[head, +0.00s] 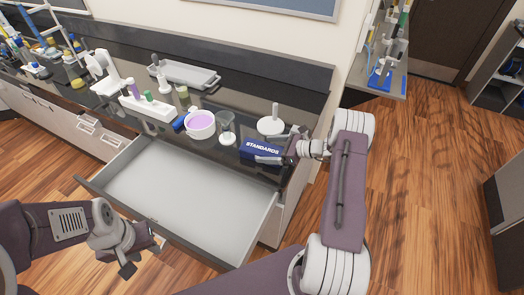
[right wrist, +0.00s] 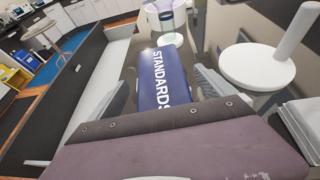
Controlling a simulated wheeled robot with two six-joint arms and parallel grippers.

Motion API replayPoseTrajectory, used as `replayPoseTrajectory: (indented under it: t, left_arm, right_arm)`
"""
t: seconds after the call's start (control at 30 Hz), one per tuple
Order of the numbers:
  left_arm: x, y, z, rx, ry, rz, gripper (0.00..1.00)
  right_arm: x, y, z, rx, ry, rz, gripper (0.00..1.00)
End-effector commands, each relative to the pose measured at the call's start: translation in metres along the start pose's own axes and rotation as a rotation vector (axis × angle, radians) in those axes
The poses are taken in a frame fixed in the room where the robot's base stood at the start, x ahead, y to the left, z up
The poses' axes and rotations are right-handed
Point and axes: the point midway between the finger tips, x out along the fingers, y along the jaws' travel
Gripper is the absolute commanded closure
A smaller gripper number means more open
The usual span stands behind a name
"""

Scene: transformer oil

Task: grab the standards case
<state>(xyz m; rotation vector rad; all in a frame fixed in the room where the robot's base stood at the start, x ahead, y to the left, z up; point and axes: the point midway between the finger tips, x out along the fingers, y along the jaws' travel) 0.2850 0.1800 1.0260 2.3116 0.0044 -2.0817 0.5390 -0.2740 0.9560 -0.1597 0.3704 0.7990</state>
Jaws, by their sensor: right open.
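The standards case (head: 261,149) is a dark blue box with white "STANDARDS" lettering, on the black counter near its front edge, above the open drawer. In the right wrist view the case (right wrist: 165,78) lies between the two fingers. My right gripper (head: 283,158) is at the right end of the case. In the right wrist view its jaws (right wrist: 165,95) are apart, one finger on each side, with a visible gap at least on the left. My left gripper (head: 140,250) is low at the left, in front of the drawer and away from the case; its jaw opening is unclear.
An open, empty drawer (head: 180,192) juts out below the counter. A bowl of purple liquid (head: 200,125), a glass beaker (head: 226,125) and a white stand with a rod (head: 271,125) are near the case. A tube rack (head: 145,107) and grey tray (head: 185,74) stand farther left.

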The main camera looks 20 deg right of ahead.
Motion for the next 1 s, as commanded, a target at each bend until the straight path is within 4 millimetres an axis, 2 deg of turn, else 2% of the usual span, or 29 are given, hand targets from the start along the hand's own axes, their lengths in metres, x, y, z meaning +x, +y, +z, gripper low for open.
replayPoseTrajectory:
  t: [0.03,0.13,0.4,0.73,1.0]
  left_arm:
    - [-0.009,0.0,-0.001,0.0,0.0,0.0,0.64]
    - [-0.009,0.0,-0.001,0.0,0.0,0.0,0.64]
    - [-0.008,0.0,-0.001,0.0,0.0,0.0,0.64]
    - [-0.008,0.0,-0.001,0.0,0.0,0.0,0.64]
    - [-0.008,0.0,-0.001,0.0,0.0,0.0,0.64]
  right_arm:
    - [0.009,0.003,0.004,0.0,0.001,0.004,0.06]
    - [0.023,0.001,0.001,-0.002,0.001,0.002,0.06]
    - [0.029,0.001,0.0,-0.001,0.0,-0.001,0.06]
    - [0.029,0.001,0.0,-0.001,0.0,-0.001,0.98]
    - [0.028,0.0,0.002,-0.003,-0.002,-0.002,1.0]
